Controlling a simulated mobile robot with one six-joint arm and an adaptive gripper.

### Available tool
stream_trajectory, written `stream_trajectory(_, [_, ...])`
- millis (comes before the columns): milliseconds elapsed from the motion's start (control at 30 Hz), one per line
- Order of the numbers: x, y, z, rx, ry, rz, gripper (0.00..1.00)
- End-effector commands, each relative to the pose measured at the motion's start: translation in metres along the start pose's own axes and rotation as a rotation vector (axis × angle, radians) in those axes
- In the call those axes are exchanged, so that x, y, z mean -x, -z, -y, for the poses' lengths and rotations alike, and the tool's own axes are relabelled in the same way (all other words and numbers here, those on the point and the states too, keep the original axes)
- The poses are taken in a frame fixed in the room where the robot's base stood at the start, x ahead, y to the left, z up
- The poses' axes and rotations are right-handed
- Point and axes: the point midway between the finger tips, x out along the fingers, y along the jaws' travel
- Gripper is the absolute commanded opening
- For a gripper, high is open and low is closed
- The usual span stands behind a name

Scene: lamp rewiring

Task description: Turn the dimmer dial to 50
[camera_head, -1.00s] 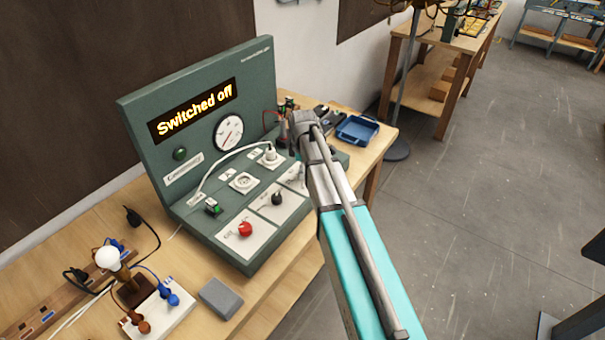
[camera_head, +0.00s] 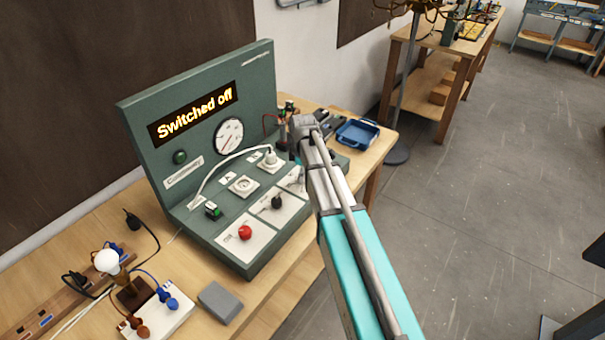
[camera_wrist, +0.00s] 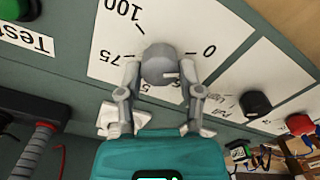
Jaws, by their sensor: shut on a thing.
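The dimmer dial (camera_wrist: 159,64) is a grey round knob on a white plate (camera_wrist: 112,45) in the wrist view. Its printed scale reads upside down there, with 0, 75 and 100 legible and the numbers between partly hidden by my fingers. The knob's small white mark points to the right, roughly toward the 0 side; I cannot read its exact value. My gripper (camera_wrist: 162,67) is shut on the knob, one finger on each side. In the head view my arm covers most of the dial. The green test panel's display (camera_head: 193,112) reads "Switched off".
A black knob (camera_wrist: 256,104) and a red knob (camera_wrist: 299,124) sit beside the dial's plate.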

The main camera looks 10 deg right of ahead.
Motion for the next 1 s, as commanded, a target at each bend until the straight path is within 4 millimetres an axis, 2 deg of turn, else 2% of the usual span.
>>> stream_trajectory(467, [-0.0001, -0.0001, 0.0001, -0.141, 0.001, 0.0, 0.0])
stream_trajectory(1000, [-0.0002, -0.0003, -0.0002, -0.611, 0.001, 0.0, 0.0])
